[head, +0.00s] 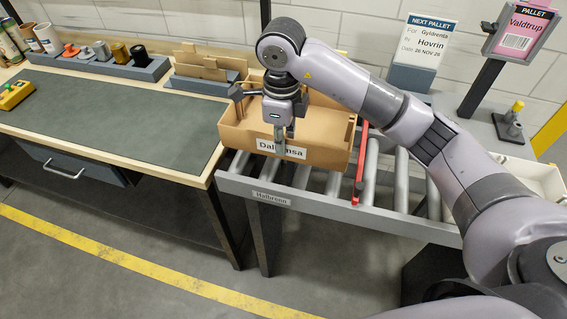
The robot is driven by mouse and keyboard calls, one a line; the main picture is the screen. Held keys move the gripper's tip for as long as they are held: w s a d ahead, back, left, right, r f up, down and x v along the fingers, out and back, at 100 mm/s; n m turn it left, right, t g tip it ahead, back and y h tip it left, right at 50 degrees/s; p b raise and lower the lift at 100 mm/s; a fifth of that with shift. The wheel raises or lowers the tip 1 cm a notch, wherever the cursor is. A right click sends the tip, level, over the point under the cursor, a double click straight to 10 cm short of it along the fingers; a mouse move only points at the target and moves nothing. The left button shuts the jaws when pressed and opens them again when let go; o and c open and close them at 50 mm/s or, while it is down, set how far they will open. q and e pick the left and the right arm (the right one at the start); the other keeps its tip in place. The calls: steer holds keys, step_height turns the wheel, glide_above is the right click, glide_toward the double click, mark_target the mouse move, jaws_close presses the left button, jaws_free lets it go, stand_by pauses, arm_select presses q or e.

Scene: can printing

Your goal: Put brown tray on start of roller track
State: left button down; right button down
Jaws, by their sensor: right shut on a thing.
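The brown tray (331,155) carries a white label that my gripper partly covers. It is at the left end of the roller track (306,178), over the rollers, with its left end near the workbench edge. I cannot tell whether it rests fully on the rollers. My right gripper (281,138) comes down from above and is shut on the tray's front wall, at the label. The fingertips reach down over the wall's outer face. My left gripper is not in view.
A red bar (361,150) crosses the track just right of the tray. The workbench (120,112) is at left, its green mat mostly clear. Sign holders (421,50) stand behind the track. A white bin (540,180) is at right, partly behind my arm.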

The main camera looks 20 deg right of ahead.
step_height(320, 180, down, 4)
steer(key=shift+f+p, duration=0.25)
steer(key=shift+p, duration=0.05)
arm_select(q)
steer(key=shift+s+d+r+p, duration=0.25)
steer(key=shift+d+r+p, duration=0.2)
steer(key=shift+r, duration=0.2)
arm_select(e)
step_height(320, 180, down, 4)
steer(key=shift+f, duration=0.1)
steer(key=c, duration=1.6)
jaws_free()
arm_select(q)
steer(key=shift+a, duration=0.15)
